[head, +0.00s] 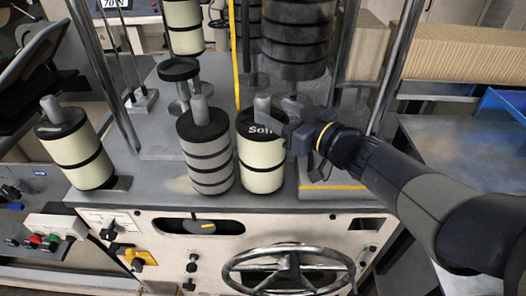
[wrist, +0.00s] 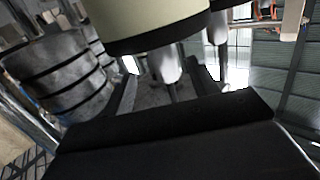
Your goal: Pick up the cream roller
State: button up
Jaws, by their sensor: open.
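A cream roller (head: 260,165) with black bands and a black top marked with partly covered white lettering stands upright at the front of the machine deck. A grey metal shaft (head: 262,104) rises from its top. My gripper (head: 283,117) is at the right of this shaft, just above the roller's top, and hides part of that top. In the wrist view its open jaws (wrist: 166,86) show, with a metal shaft (wrist: 168,66) beyond or between them; I cannot tell which. A cream cylinder with a dark rim (wrist: 155,22) fills the top there.
A grey banded roller (head: 208,165) stands close at the cream roller's left. Another cream roller (head: 77,155) leans at the far left. A large dark roller (head: 295,45) and an upper cream roller (head: 184,28) are behind. A steel post (head: 395,65) stands near my arm.

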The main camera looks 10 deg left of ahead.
aim_at(268, 112)
jog(key=a, duration=0.1)
jog(key=w+a, duration=0.1)
jog(key=a+f, duration=0.1)
jog(key=shift+w+a, duration=0.2)
jog(key=shift+a, duration=0.1)
jog(key=shift+w+a, duration=0.3)
jog(key=shift+a, duration=0.2)
jog(key=shift+c, duration=0.4)
grip_shut()
jog(key=shift+r, duration=0.2)
dwell(0.3)
